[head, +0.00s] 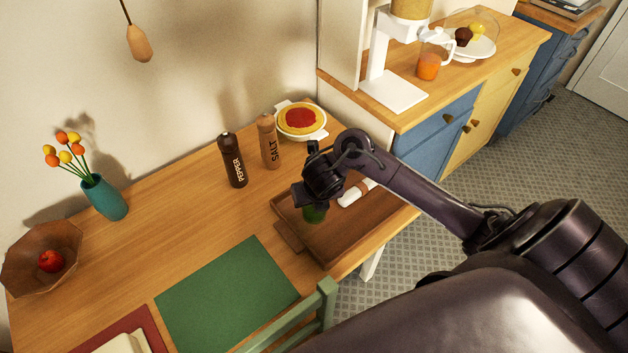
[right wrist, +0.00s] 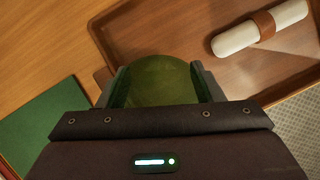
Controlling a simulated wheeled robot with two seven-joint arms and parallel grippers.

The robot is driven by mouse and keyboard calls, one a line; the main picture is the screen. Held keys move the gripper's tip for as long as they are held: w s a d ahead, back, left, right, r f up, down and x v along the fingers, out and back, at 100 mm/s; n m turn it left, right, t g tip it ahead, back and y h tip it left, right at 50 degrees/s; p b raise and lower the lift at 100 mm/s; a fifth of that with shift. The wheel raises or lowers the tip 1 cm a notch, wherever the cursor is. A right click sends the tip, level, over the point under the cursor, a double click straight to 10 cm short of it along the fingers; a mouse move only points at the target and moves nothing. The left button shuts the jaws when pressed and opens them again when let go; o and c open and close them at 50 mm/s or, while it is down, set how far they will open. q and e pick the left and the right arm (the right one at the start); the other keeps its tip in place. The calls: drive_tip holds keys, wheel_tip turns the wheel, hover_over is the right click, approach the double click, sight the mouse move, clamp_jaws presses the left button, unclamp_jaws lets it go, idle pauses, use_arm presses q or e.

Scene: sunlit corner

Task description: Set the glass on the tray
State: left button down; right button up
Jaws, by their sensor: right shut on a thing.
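The green glass (head: 314,214) is between the fingers of my right gripper (head: 313,197), at the left part of the brown wooden tray (head: 345,245). In the right wrist view the glass (right wrist: 160,78) fills the space between the two fingers, and the tray (right wrist: 135,38) shows beyond it. The gripper is shut on the glass and hides most of it in the head view. I cannot tell whether the base of the glass touches the tray. My left gripper is not in view.
A rolled white napkin with a brown ring (head: 357,192) lies in the tray. Salt (head: 268,141) and pepper (head: 232,160) mills and a pie dish (head: 301,119) stand behind it. A green placemat (head: 228,297) and a green chair (head: 300,320) are to the left and front.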

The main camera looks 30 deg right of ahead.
wheel_tip(320, 180, down, 5)
drive_tip(key=shift+f+b, duration=0.1)
drive_tip(key=shift+b, duration=0.9)
drive_tip(key=o, duration=1.1)
drive_tip(key=p+v, duration=0.5)
drive_tip(key=v, duration=0.6)
drive_tip(key=shift+p, duration=0.4)
drive_tip(key=shift+s+a+r, duration=0.1)
drive_tip(key=shift+s+r, duration=0.1)
drive_tip(key=shift+r, duration=0.3)
